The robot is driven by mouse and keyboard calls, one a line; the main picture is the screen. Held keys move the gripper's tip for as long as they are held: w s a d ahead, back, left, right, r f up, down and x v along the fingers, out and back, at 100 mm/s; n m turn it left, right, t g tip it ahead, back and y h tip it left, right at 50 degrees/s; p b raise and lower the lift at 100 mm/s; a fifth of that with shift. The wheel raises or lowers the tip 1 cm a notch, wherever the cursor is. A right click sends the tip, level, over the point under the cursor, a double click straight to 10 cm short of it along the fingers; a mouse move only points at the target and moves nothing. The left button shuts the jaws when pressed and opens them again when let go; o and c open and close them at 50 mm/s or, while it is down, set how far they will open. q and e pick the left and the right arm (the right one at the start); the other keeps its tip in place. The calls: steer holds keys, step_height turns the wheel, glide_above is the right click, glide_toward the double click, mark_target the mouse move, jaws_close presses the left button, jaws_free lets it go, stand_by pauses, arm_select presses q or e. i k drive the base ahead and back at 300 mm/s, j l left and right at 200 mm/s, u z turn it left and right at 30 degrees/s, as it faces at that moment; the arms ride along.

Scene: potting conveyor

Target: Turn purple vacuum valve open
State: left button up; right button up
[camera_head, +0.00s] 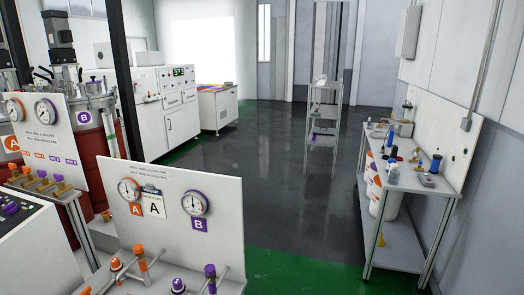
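A white gauge panel (215,235) stands at the front left, with an orange-rimmed gauge (129,190) over an orange A label and a purple-rimmed gauge (194,203) over a purple B label. At its foot are a purple-topped valve (178,286) and a purple upright handle (210,271), both near the bottom edge. Orange valves (117,265) sit to their left. I cannot read which purple one is the vacuum valve or tell whether either is open. Neither of my grippers is in view.
A second gauge panel (68,125) with orange and purple valves stands farther left, before a dark red drum (91,150). White cabinets (180,125) line the left back. A workbench (410,178) with bottles stands at right.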

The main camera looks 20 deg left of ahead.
mark_target(41, 174)
steer(key=u, duration=2.15)
steer(key=i+j+z, duration=0.1)
steer(key=z, duration=0.85)
steer(key=j+z, duration=0.5)
steer(key=j, duration=0.25)
steer(key=j+z, duration=0.45)
steer(key=j, duration=0.3)
